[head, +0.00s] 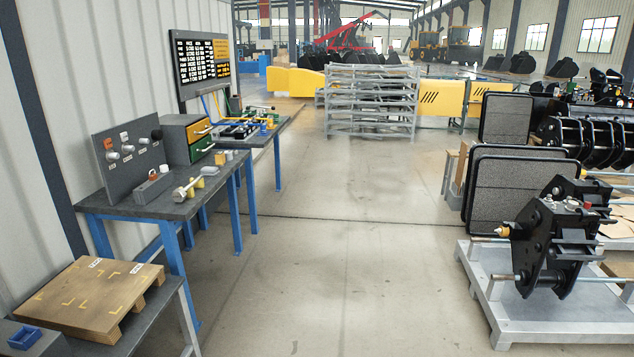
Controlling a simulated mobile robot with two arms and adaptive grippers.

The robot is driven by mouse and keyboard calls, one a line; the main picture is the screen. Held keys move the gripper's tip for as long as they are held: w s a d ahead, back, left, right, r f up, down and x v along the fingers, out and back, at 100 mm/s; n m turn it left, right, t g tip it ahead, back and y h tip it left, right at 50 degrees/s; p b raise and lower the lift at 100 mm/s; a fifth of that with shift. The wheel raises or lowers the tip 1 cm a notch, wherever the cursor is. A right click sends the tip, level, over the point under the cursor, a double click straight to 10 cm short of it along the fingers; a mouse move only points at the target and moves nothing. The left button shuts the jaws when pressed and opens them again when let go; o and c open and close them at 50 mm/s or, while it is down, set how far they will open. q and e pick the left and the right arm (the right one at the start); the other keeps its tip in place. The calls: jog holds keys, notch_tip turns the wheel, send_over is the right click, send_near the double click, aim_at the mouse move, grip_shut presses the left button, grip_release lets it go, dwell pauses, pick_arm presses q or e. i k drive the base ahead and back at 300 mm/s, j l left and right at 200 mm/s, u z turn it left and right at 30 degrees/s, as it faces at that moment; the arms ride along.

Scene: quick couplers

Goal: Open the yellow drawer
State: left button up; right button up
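The yellow drawer (200,131) is the upper of two drawers in a small grey cabinet (175,140) on the left workbench. Its front faces right, toward the aisle, and it looks closed. A green drawer (202,147) sits right below it, also looking closed. Both have a thin handle across the front. Neither of my grippers is in the head view.
The workbench (150,206) also carries a grey control panel (128,146) and a mallet-like tool (185,190). A wooden pallet board (85,298) lies on the nearer bench. The concrete aisle is clear. Black couplers (545,240) stand on a pallet at right.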

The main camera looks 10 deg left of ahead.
aim_at(197, 129)
jog(key=i+u, duration=0.15)
jog(key=i, duration=0.5)
jog(key=i+u, duration=0.15)
jog(key=i, duration=0.5)
jog(key=i+l+u, duration=0.15)
jog(key=i, duration=0.5)
